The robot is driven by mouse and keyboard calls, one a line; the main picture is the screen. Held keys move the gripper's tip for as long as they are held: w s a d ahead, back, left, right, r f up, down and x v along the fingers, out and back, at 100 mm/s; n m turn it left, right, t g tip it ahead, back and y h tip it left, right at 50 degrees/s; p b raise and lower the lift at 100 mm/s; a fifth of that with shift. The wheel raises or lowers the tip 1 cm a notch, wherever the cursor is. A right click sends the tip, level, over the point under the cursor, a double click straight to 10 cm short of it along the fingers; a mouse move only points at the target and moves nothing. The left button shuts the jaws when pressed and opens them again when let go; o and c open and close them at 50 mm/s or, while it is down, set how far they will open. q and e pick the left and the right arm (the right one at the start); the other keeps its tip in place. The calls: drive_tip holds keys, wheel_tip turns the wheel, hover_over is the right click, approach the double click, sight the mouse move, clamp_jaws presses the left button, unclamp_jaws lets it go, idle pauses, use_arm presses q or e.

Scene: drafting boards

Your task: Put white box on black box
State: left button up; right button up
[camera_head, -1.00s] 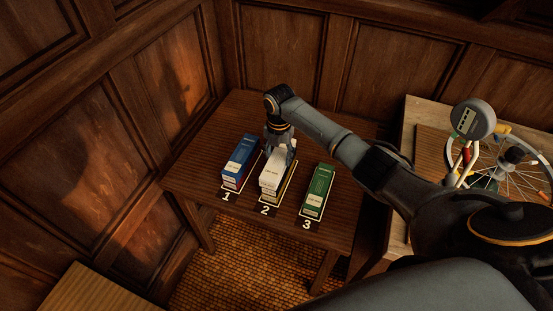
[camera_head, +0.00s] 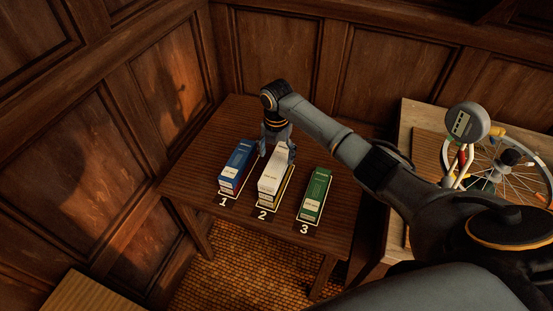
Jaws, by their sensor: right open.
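The white box (camera_head: 271,174) is at the place marked 2 on the dark wooden table, between a blue box and a green box. It seems raised on something with a pale front label and a yellowish edge; I cannot tell whether that is a black box. No black box shows clearly. My right gripper (camera_head: 278,152) is open at the far end of the white box, with its fingers apart on either side of it. I cannot tell whether they touch it. My left gripper is not in view.
The blue box (camera_head: 238,160), with a reddish part under it, stands at mark 1. The green box (camera_head: 316,190) is at mark 3. A side bench at right holds a spoked wheel (camera_head: 506,166) and a round gauge (camera_head: 467,121). Panelled walls close the back and left.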

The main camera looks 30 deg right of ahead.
sight(277, 163)
wheel_tip(277, 163, up, 9)
drive_tip(key=b, duration=0.1)
drive_tip(key=shift+r, duration=0.2)
